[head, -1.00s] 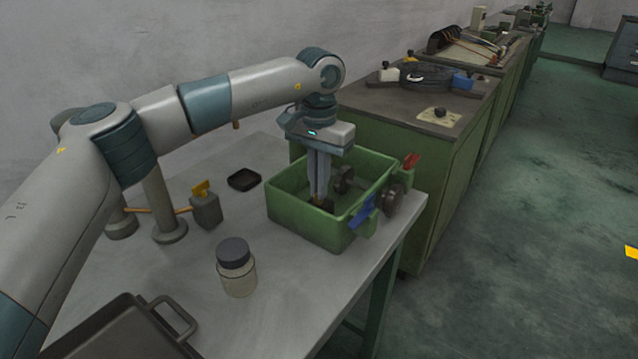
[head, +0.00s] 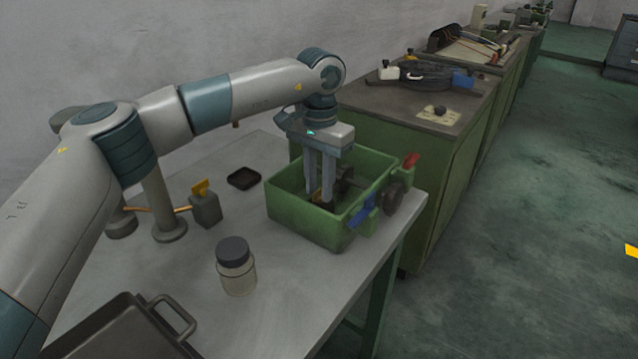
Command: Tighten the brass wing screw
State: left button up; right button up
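The brass wing screw (head: 201,187) stands up from the top of a small grey block (head: 206,211) at the left of the table. A copper-coloured rod runs from the block's left side towards a grey post. My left gripper (head: 319,198) points down into the green bin (head: 306,214), well to the right of the screw. Its two fingers are apart, with a gap showing between them. Small dark and yellowish items lie at the fingertips, partly hidden by the fingers and bin wall. My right gripper is out of view.
A jar with a dark lid (head: 235,267) stands at the table's front middle. A shallow black dish (head: 243,179) lies behind it. A dark metal pan (head: 118,332) fills the front left corner. Tools with red and blue handles stick out of the bin's right side.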

aim_at(319, 189)
pick_arm(q)
jog(key=shift+r, duration=0.15)
